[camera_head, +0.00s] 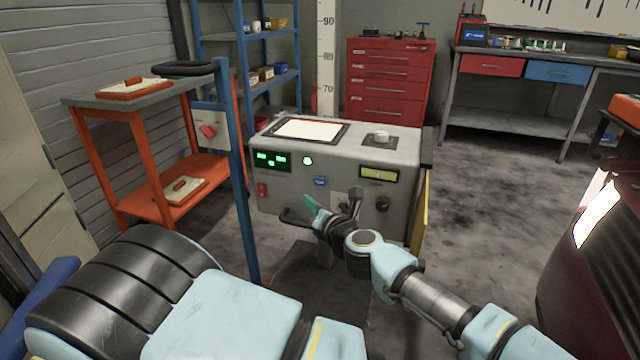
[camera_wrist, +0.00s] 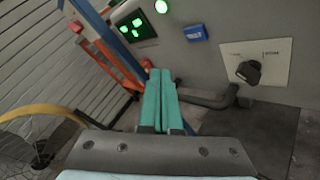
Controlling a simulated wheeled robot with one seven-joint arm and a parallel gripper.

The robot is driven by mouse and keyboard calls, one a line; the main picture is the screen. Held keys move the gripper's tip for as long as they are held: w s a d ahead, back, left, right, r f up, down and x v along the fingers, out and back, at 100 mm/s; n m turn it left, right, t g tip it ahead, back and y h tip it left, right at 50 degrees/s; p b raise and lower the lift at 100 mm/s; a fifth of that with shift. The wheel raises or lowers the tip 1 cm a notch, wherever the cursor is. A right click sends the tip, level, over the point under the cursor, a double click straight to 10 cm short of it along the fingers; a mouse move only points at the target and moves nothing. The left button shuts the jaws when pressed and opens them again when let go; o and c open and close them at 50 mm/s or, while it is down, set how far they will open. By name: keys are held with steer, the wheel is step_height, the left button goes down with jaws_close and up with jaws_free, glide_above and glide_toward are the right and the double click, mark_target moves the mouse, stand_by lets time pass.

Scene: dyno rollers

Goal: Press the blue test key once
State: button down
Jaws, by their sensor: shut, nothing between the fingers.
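The blue test key (camera_head: 320,181) is a small blue rectangle on the front of the grey console (camera_head: 400,150), below the round green lamp. It also shows in the wrist view (camera_wrist: 195,33), above and right of my fingertips. My gripper (camera_head: 309,203) is shut and empty, its teal fingers pressed together. In the wrist view the fingers (camera_wrist: 160,75) point toward the console front, apart from the key. In the head view the gripper is in front of the console, slightly below and left of the key.
The console front also carries a green display (camera_head: 271,160), a red switch (camera_head: 262,190), a rotary knob on a pale plate (camera_wrist: 249,72), a black knob (camera_head: 382,204) and a dark handle bar (camera_wrist: 205,98). A blue post (camera_head: 238,170) stands at left beside an orange shelf (camera_head: 150,190).

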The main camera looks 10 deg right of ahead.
mark_target(315, 181)
steer(key=shift+w+d, duration=0.5)
steer(key=shift+w, duration=0.4)
steer(key=shift+w+d, duration=0.45)
steer(key=shift+w, duration=0.45)
steer(key=shift+w+d, duration=0.5)
steer(key=shift+w, duration=0.4)
steer(key=shift+w+d, duration=0.2)
steer(key=shift+w, duration=0.15)
steer(key=shift+w+d, duration=0.2)
steer(key=shift+w, duration=0.15)
stand_by(0.6)
steer(key=shift+s+a+p, duration=0.1)
steer(key=shift+s+p, duration=0.05)
steer(key=shift+p, duration=0.2)
steer(key=shift+s+a, duration=0.3)
steer(key=shift+s, duration=0.25)
steer(key=shift+s+a+p, duration=0.25)
steer(key=shift+s+a, duration=0.15)
steer(key=shift+s, duration=0.35)
steer(key=shift+s+a+p, duration=0.2)
steer(key=shift+s+a, duration=0.2)
steer(key=shift+s, duration=0.3)
steer(key=shift+s+a+p, duration=0.25)
steer(key=shift+s+a, duration=0.15)
steer(key=shift+s, duration=0.35)
